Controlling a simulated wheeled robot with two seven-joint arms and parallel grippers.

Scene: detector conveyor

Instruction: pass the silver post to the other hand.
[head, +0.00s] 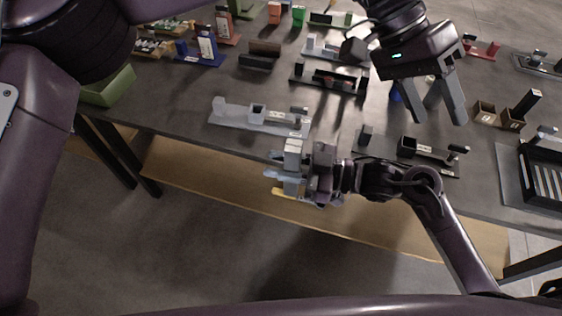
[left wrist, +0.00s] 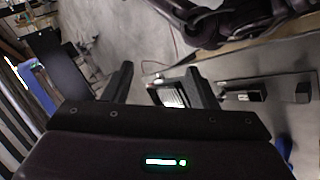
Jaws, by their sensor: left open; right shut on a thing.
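The silver post (head: 292,147) is a pale grey block held in my right gripper (head: 277,170), in front of the table's near edge in the head view. The gripper's fingers cover part of it. My left gripper (head: 442,104) is open and empty above the right part of the table, well apart from the post. I cannot make out the post in that view.
A pale grey fixture (head: 235,115) and a black fixture (head: 432,153) lie along the near edge of the table. A black slotted tray (head: 530,165) is at the right. Small brown boxes (head: 484,113) stand near my left gripper. The floor in front is clear.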

